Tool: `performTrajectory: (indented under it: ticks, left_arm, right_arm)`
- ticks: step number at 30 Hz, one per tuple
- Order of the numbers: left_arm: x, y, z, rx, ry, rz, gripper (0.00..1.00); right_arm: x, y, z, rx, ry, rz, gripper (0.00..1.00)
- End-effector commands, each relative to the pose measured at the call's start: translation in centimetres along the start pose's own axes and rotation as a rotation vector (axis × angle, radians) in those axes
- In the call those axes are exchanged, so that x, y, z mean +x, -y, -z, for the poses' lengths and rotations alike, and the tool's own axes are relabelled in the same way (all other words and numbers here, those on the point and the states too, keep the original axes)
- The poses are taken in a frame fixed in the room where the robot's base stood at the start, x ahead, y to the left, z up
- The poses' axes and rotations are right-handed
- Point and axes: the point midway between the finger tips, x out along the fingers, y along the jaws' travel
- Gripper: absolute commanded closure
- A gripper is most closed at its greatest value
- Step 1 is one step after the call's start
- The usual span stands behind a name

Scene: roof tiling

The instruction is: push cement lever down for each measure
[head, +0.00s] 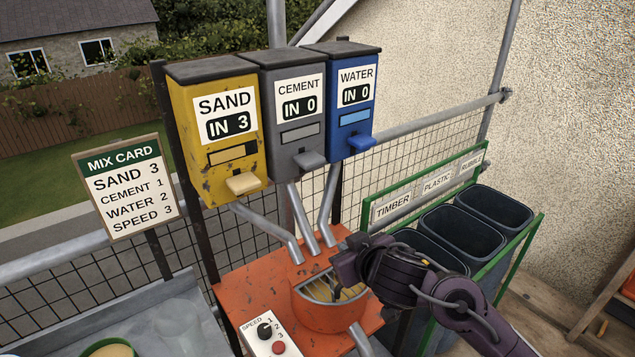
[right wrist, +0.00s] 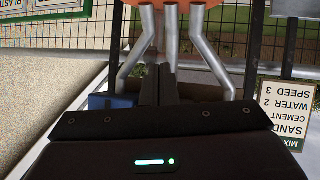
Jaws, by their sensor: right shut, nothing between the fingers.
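The grey cement dispenser (head: 296,85) reads IN 0, and its grey lever (head: 310,160) sticks out at its lower front. The yellow sand dispenser (head: 188,150) to its left reads IN 3. The blue water dispenser (head: 365,118) to its right reads IN 0. The mix card (head: 127,190) lists sand 3, cement 1, water 2, speed 3. My right gripper (head: 343,248) is below the levers, by the mixer's rim, clear of the cement lever. Its shut, empty fingers (right wrist: 158,86) show in the right wrist view. My left gripper is out of view.
Metal chutes (head: 308,218) run from the dispensers to the orange mixer (head: 328,314), close by my right gripper. A speed knob (head: 264,331) and red button stand at the front. Dark bins (head: 490,207) are on the right, behind my right arm.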

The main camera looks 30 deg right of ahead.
Motion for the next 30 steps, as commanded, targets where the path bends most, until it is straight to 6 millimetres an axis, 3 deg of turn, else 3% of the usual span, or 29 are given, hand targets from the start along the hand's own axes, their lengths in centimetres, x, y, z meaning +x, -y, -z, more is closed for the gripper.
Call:
performTrajectory:
  ticks: [1, 6, 12, 19, 30]
  left_arm:
    - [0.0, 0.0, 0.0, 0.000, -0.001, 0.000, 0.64]
    - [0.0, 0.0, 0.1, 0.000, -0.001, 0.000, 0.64]
    - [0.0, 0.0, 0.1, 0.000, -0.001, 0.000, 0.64]
    - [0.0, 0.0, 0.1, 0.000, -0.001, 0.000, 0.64]
    - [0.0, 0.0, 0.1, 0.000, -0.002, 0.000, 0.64]
  right_arm:
    - [-0.2, -0.9, 2.6, -0.006, -0.065, 0.005, 1.00]
    - [-1.7, -2.9, 9.8, 0.017, -0.222, 0.077, 1.00]
    - [-4.5, -4.5, 16.1, 0.047, -0.299, 0.168, 1.00]
    - [-6.8, -5.2, 19.1, 0.079, -0.305, 0.223, 1.00]
    - [-7.1, -5.2, 19.5, 0.089, -0.302, 0.232, 1.00]
